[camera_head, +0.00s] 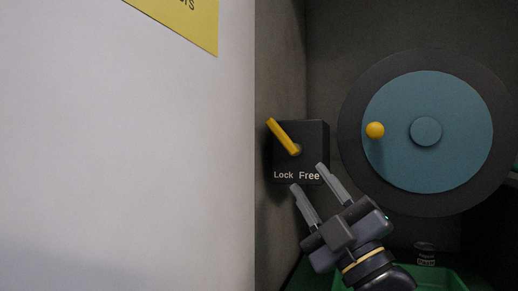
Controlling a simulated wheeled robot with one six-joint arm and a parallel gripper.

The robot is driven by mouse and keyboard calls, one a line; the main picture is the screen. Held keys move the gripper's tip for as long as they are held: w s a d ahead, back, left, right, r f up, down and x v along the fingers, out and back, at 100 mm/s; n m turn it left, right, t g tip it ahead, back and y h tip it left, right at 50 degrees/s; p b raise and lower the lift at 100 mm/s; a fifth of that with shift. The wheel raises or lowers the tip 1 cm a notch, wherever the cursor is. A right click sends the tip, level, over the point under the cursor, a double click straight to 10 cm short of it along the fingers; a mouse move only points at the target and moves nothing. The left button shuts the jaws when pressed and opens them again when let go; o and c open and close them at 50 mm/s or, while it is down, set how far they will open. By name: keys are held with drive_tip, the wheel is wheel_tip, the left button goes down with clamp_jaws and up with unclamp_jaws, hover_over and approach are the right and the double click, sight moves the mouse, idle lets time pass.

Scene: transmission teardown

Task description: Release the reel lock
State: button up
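The reel lock is a dark box (314,143) on the wall, left of centre of the recess, with the words "Lock" and "Free" along its lower edge. Its yellow lever (281,135) tilts up and to the left from a pivot near the box's middle. The reel (460,130) is a large blue disc with a dark rim and a yellow knob (375,130) at its left. My gripper (307,176) is open, with two grey fingers apart, just below and in front of the box. It appears empty; whether a finger touches the box, I cannot tell.
A pale wall or panel (130,160) fills the left half, with a yellow sign (185,20) at the top. A green tray (440,277) lies below the reel, with a small dark labelled can (425,252) by it.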

sight(279, 135)
drive_tip(key=shift+n, duration=0.3)
drive_tip(key=p+x, duration=0.1)
drive_tip(key=x, duration=0.2)
drive_tip(key=p+x, duration=0.2)
drive_tip(key=x, duration=0.1)
drive_tip(key=p+x, duration=0.1)
drive_tip(key=x, duration=0.3)
drive_tip(key=shift+s+r+p, duration=0.3)
drive_tip(key=shift+s+p, duration=0.05)
drive_tip(key=shift+p, duration=0.05)
drive_tip(key=shift+w+a+r, duration=0.3)
drive_tip(key=shift+w, duration=0.05)
drive_tip(key=shift+c, duration=0.4)
clamp_jaws()
